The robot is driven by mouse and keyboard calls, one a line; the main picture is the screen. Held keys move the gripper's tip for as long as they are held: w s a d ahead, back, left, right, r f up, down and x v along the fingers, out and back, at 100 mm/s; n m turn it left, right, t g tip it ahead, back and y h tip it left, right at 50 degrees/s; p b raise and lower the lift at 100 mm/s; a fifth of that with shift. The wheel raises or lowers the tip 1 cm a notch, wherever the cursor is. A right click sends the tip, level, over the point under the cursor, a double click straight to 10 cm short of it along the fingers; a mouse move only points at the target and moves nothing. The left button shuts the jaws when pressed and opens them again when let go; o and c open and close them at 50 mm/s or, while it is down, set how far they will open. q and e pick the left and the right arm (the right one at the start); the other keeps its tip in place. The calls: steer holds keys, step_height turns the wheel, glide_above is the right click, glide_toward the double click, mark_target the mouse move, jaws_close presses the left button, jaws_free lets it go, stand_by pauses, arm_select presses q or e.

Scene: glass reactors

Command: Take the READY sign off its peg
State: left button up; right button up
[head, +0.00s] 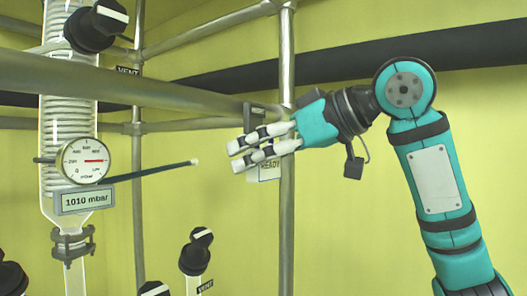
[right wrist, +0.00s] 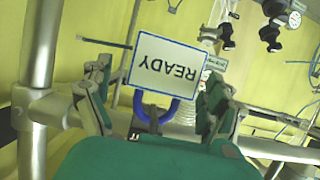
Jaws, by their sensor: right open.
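The READY sign (right wrist: 166,62) is a white plate with a blue border. It shows upside down in the right wrist view, with a blue loop (right wrist: 181,112) at its lower edge by a dark peg (right wrist: 150,112). In the head view the sign (head: 268,172) is partly hidden behind my right gripper (head: 235,157). My right gripper is open, with one finger on each side of the sign in the right wrist view. I cannot tell whether the fingers touch it. My left gripper is not in view.
A metal pipe frame (head: 287,210) stands right behind the right gripper, with a thick horizontal pipe (head: 180,97) at the left. A glass column with a round gauge (head: 86,160) stands at the left. A thin dark rod (head: 150,172) points towards the gripper. Black-knobbed valves (head: 196,250) stand lower down.

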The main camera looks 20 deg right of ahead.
steer(key=shift+w+a, duration=0.1)
steer(key=shift+a, duration=0.05)
steer(key=shift+s, duration=0.2)
steer(key=shift+c, duration=1.4)
steer(key=c, duration=0.9)
steer(key=shift+c, duration=0.4)
steer(key=shift+r, duration=0.1)
